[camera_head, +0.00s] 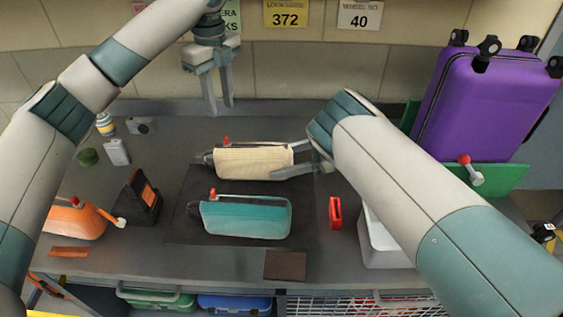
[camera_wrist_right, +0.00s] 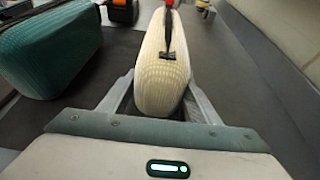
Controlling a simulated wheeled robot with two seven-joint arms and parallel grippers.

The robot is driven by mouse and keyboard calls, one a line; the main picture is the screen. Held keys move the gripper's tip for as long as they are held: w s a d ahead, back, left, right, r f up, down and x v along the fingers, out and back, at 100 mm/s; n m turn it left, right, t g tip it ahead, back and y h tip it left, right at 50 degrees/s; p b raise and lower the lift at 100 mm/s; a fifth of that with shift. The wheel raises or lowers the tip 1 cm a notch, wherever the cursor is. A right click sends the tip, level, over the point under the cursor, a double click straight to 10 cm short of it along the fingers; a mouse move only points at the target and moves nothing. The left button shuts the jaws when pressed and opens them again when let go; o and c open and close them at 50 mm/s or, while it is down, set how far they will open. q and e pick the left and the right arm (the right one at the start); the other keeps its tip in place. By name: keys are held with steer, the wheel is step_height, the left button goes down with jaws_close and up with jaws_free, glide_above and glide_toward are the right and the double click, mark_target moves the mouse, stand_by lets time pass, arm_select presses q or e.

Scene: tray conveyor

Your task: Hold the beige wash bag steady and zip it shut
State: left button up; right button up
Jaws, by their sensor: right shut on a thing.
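The beige wash bag (camera_head: 252,163) lies on the dark mat (camera_head: 180,222) at the middle of the bench. A small red zip pull (camera_head: 227,140) stands at its left end. My right gripper (camera_head: 292,160) is shut on the bag's right end, one finger along each side. In the right wrist view the beige bag (camera_wrist_right: 160,85) sits between my fingers, with a dark strip and a short black bar along its top. How far the zip is open I cannot tell. My left gripper (camera_head: 218,108) hangs behind and above the bag's left end, fingers apart and empty.
A teal wash bag (camera_head: 246,217) with a red pull lies just in front of the beige one. A red item (camera_head: 336,213) and a white bin (camera_head: 383,245) are to the right. A black holder (camera_head: 139,203) and orange bag (camera_head: 75,220) are at left. A purple suitcase (camera_head: 485,105) stands back right.

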mark_target(226, 137)
arm_select(q)
step_height(226, 137, up, 2)
steer(key=n, duration=0.7)
steer(key=shift+r, duration=0.15)
stand_by(0.5)
step_height(226, 137, down, 12)
stand_by(0.7)
steer(key=shift+c, duration=0.3)
jaws_close()
